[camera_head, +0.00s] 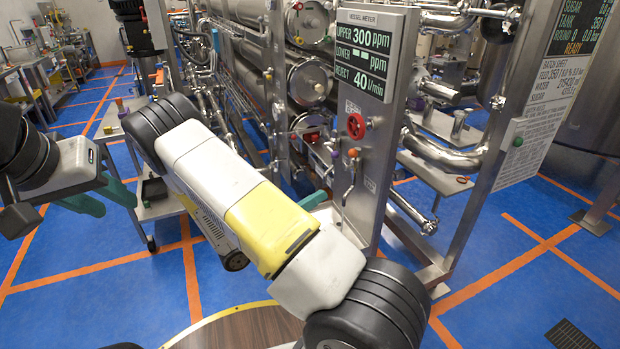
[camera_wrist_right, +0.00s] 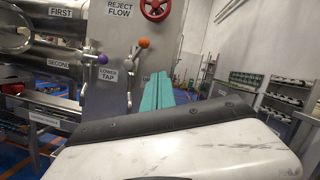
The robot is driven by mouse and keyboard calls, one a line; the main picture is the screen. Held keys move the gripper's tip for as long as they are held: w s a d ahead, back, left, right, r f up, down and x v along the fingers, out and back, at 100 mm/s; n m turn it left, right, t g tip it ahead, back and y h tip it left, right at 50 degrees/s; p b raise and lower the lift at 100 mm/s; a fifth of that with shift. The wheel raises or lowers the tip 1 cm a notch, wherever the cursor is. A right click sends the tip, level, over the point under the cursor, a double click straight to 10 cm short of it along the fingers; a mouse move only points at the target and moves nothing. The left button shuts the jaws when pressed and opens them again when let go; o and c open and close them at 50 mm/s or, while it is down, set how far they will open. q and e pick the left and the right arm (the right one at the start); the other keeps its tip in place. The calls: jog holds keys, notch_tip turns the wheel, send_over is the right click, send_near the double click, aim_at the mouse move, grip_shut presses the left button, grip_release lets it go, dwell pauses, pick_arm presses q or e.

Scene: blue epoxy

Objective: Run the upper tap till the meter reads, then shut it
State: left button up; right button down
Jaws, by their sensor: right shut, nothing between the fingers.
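The meter panel (camera_head: 365,52) in the head view reads UPPER 300 ppm, dashes for LOWER, and REJECT 40 l/min. Below it, a purple-knobbed tap (camera_head: 335,154) and an orange-knobbed tap (camera_head: 352,153) sit side by side. In the right wrist view the purple knob (camera_wrist_right: 102,59) is by the LOWER TAP label and the orange knob (camera_wrist_right: 144,43) stands right of it. A label beside my fingers is mostly hidden. My right gripper (camera_wrist_right: 158,84) is shut and empty, apparently below the orange knob. I cannot tell whether water runs. My left gripper (camera_head: 106,198) is open and empty, far left.
A red reject-flow handwheel (camera_head: 356,126) sits above the taps. Steel pipes (camera_head: 440,155) stand right of the panel. A small trolley (camera_head: 155,205) stands behind my right arm.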

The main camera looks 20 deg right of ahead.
jog(key=m+g+y, duration=0.3)
jog(key=m+g, duration=0.2)
jog(key=m, duration=1.9)
send_near(350, 159)
jog(key=w+a, duration=0.3)
jog(key=w, duration=0.3)
jog(key=s+d+r, duration=0.1)
jog(key=s+d, duration=0.3)
jog(key=d, duration=0.6)
jog(key=shift+r+m, duration=0.3)
jog(key=shift+s+d, duration=0.1)
jog(key=shift+d, duration=0.05)
